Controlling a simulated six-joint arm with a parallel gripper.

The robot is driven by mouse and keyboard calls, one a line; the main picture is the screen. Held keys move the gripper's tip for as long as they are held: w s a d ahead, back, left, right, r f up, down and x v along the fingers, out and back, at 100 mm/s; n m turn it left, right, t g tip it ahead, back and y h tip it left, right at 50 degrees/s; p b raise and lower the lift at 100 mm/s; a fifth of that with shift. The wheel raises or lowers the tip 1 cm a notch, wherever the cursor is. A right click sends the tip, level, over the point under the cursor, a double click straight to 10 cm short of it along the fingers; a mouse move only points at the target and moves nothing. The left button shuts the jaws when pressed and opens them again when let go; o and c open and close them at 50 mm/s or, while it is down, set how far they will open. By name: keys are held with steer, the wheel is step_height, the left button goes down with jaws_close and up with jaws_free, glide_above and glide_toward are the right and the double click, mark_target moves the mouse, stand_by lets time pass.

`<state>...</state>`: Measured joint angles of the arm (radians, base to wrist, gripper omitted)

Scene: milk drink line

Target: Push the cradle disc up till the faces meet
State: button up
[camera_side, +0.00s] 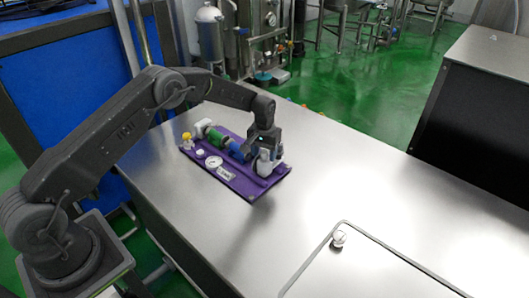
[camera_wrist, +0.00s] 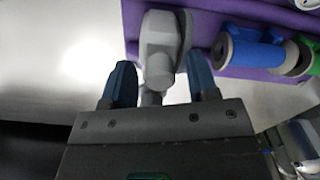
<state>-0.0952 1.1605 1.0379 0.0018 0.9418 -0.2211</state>
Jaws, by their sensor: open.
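A purple board (camera_side: 240,182) lies on the steel table and carries a row of parts. A blue cylinder (camera_side: 236,147) and a green cylinder (camera_side: 216,137) lie in line on it. In the wrist view the blue cylinder (camera_wrist: 256,53) has a grey disc (camera_wrist: 222,50) at its left end; I cannot tell which disc is the cradle disc. My gripper (camera_side: 264,152) is over the board's right end. In the wrist view my gripper (camera_wrist: 160,68) is open, with its fingers either side of a grey rounded part (camera_wrist: 163,38). Contact is not clear.
A round gauge (camera_side: 213,162) and a yellow knob (camera_side: 187,137) are also on the board. The steel table (camera_side: 330,185) is clear to the right, up to a raised rim with a small white fitting (camera_side: 339,238). A dark cabinet (camera_side: 480,95) stands beyond.

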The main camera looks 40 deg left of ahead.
jaws_close()
stand_by(0.6)
